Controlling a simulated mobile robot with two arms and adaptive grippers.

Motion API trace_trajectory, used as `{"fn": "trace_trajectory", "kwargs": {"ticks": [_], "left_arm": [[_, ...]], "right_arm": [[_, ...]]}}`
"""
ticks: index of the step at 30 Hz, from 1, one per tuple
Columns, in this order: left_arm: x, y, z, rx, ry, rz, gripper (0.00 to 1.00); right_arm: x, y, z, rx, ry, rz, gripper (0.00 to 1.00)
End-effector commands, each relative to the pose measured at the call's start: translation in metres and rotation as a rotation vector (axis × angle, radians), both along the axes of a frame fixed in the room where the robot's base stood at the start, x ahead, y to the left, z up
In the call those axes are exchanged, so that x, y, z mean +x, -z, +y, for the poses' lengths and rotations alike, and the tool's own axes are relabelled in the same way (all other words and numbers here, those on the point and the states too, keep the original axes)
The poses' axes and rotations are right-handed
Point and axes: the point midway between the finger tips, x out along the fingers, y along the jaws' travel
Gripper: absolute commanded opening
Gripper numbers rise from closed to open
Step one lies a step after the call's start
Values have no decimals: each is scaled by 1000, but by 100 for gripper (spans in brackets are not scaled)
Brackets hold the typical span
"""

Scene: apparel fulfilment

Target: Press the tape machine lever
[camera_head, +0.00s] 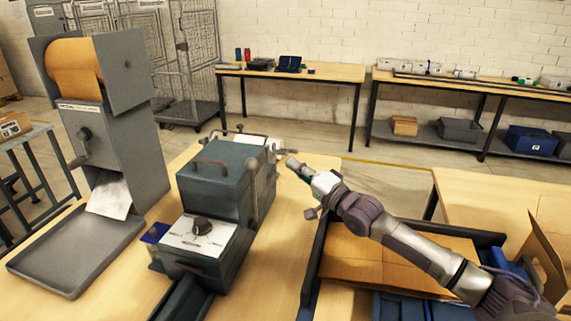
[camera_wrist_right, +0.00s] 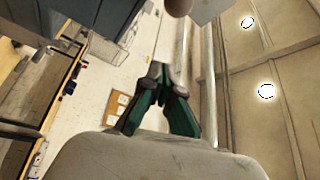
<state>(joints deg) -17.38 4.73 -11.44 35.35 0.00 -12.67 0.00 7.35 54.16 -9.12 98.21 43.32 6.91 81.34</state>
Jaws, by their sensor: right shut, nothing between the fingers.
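The tape machine (camera_head: 215,168) is a blue-grey box on the wooden table, with a dark knob on its pale front panel. Its lever (camera_head: 254,195) stands upright along the machine's right side. My right gripper (camera_head: 291,162) is shut and empty, just right of the lever's upper end and apart from it in the head view. In the right wrist view, the green-padded fingers (camera_wrist_right: 158,72) are together, with a brown rounded knob at the top edge beyond them; I cannot tell whether it belongs to the lever. My left gripper is not in view.
A grey paper dispenser (camera_head: 140,130) with a brown roll and a tray (camera_head: 75,255) stands to the left. A dark-rimmed bin with cardboard lies below my right arm. Bare tabletop (camera_head: 275,250) shows between machine and bin. Other tables and wire cages stand behind.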

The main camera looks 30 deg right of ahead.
Motion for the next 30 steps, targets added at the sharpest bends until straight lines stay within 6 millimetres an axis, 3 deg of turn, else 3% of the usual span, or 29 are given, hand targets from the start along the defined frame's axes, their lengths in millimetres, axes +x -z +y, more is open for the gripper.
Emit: {"fn": "trace_trajectory", "kwargs": {"ticks": [5,20,30], "left_arm": [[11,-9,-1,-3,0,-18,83],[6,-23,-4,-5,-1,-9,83],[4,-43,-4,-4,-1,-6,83]], "right_arm": [[25,-9,6,2,0,-4,0],[86,-21,21,-1,0,-2,0],[67,-6,49,3,-2,1,0]]}}
